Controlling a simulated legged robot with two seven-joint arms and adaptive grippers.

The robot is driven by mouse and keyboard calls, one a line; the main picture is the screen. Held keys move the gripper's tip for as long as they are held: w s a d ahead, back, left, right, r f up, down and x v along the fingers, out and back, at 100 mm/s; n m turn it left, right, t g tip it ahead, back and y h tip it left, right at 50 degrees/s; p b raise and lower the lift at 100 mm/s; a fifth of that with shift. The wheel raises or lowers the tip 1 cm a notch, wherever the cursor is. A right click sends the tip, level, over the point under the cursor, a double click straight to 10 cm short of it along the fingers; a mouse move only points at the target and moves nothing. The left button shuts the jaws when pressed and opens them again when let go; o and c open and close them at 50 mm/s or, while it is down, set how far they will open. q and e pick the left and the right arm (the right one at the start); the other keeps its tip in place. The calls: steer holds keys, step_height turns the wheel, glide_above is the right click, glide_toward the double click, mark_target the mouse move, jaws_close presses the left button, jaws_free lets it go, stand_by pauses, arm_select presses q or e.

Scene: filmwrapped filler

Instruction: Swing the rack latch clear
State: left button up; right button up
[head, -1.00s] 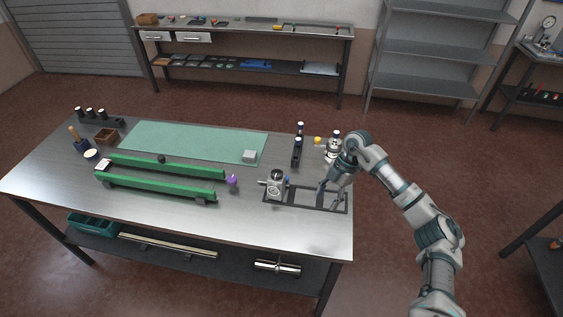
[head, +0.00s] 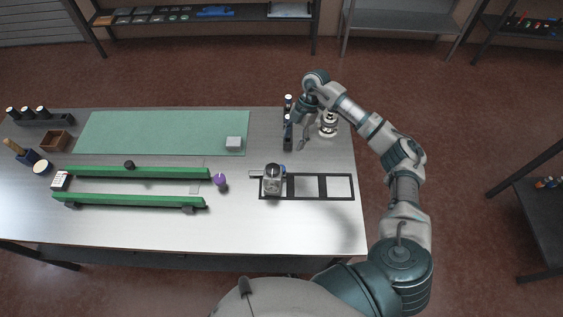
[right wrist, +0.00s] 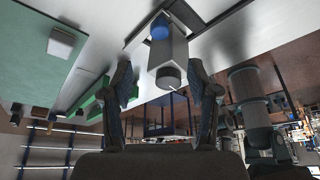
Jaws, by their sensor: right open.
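A dark slotted frame (head: 338,186) lies flat at the table's right end. A grey device (head: 273,184) with a dark round top and a blue part stands at its left end; a light bar (head: 256,174) sticks out from it to the left. I cannot tell which part is the latch. My right gripper (head: 301,142) is open behind the device, beside the dark vial rack (head: 288,143). In the right wrist view, my open fingers (right wrist: 163,100) flank a grey body with a blue part (right wrist: 160,28), seemingly the device; contact cannot be told.
Vials stand in the vial rack close by my right gripper. A silvery container (head: 328,124) stands right of it. A purple knob (head: 219,180), green rails (head: 130,200) and a grey block (head: 234,143) are to the left. The front right tabletop (head: 310,225) is clear.

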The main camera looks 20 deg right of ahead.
steer(key=p+x, duration=0.1)
steer(key=x, duration=1.2)
steer(key=shift+f, duration=0.2)
jaws_close()
